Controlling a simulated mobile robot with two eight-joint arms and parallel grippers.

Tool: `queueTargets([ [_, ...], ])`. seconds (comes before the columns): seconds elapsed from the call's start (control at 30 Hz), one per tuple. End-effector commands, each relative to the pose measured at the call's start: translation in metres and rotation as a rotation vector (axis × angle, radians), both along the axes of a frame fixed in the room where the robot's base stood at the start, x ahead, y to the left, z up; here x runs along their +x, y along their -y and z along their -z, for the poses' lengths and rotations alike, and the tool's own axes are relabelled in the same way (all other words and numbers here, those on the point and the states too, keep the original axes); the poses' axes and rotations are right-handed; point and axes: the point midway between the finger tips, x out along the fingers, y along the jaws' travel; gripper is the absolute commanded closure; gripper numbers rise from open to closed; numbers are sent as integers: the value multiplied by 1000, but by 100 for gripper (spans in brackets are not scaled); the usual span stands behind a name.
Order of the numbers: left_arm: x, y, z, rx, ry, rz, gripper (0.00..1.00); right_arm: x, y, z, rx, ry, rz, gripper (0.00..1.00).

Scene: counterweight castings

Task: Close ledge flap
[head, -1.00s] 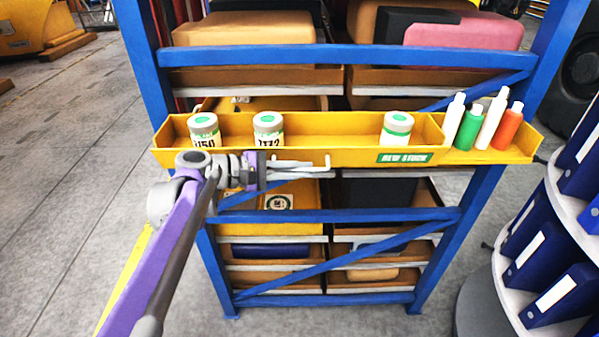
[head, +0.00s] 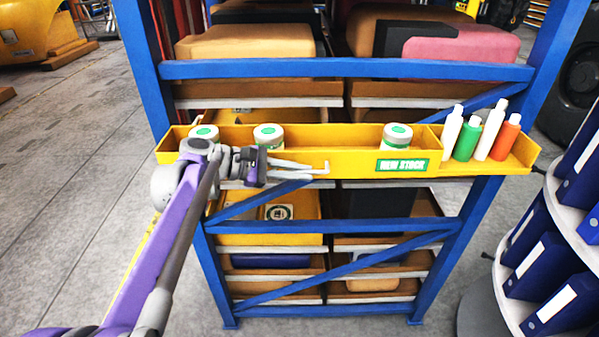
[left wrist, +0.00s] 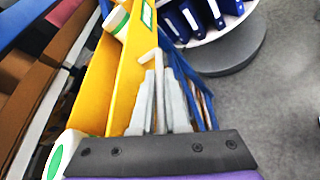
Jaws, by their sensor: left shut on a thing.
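The yellow ledge (head: 345,136) runs across the front of the blue rack. Its front flap (head: 345,162) carries a green "NEW STOCK" sign (head: 402,165) and stands nearly upright, hiding the lower parts of the jars. A pale bent handle (head: 326,166) is at the flap's front. My left gripper (head: 312,168) is shut on this handle, its fingers lying along the flap's outer face. In the left wrist view the fingers (left wrist: 160,100) are close together beside the yellow flap (left wrist: 128,65), with the bent handle (left wrist: 149,56) at their tips. My right gripper is not in view.
A round stand with blue binders (head: 540,265) is at the right.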

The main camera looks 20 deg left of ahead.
Motion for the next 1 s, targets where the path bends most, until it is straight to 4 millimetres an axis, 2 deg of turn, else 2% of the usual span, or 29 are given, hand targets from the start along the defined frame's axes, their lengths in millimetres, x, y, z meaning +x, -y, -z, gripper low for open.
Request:
queueTargets([
  [0.13, 1, -1, -1, 0, 2, -3, 100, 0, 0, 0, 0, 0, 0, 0],
  [0.17, 1, -1, -1, 0, 3, -3, 84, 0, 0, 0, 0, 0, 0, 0],
  [0.3, 1, 0, -1, -1, 2, -2, 59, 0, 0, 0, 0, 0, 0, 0],
  [0.67, -1, -4, -2, 0, 2, -3, 58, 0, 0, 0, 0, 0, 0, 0],
  [0.77, -6, -14, -5, 0, 1, -5, 58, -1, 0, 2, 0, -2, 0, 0],
  [1.0, -28, -54, -20, 0, 2, -7, 58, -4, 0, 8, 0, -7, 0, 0],
])
